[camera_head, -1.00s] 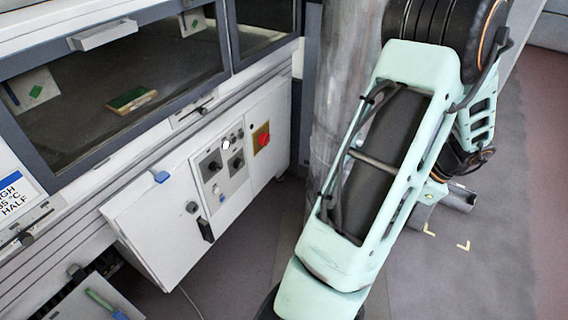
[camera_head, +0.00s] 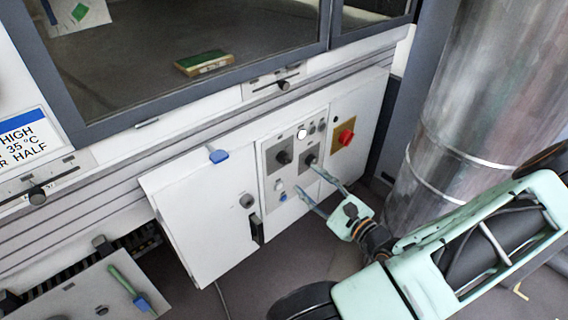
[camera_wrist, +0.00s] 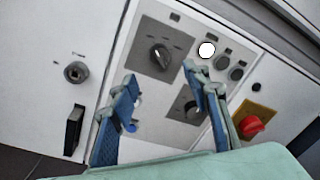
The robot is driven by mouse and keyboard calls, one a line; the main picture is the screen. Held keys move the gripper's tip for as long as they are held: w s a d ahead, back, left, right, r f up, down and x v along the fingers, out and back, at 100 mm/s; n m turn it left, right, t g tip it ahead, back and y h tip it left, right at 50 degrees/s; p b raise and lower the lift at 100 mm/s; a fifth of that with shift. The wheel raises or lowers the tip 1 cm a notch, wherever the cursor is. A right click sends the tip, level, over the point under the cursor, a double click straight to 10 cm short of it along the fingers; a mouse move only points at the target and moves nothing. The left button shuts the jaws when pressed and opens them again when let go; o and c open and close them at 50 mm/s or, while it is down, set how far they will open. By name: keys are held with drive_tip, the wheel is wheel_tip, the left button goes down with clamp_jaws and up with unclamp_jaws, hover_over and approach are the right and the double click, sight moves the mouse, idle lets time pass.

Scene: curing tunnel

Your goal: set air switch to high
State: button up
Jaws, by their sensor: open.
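The control panel shows two black rotary knobs: a left one (camera_head: 284,157), also in the wrist view (camera_wrist: 160,57), and a right one (camera_head: 309,160), partly behind a finger in the wrist view (camera_wrist: 190,109). Their labels are too small to read, so I cannot tell which is the air switch. My gripper (camera_head: 306,177) is open and empty in front of the panel. In the wrist view its blue-padded fingertips (camera_wrist: 158,80) spread across the panel, the right one overlapping the right knob. I cannot tell whether either touches it.
A red button (camera_head: 346,137) on a yellow plate is right of the knobs. A lit white lamp (camera_head: 302,134) is above them. A cabinet door (camera_head: 205,220) with a black handle is at left. A sign (camera_head: 25,140) reads HIGH, 35 °C, HALF. A metal column (camera_head: 465,130) stands at right.

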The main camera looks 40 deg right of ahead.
sight(288, 162)
drive_tip(key=w+b, duration=0.2)
drive_tip(key=w, duration=0.7)
drive_tip(key=shift+w+a, duration=0.1)
drive_tip(key=shift+w, duration=0.3)
drive_tip(key=c, duration=1.2)
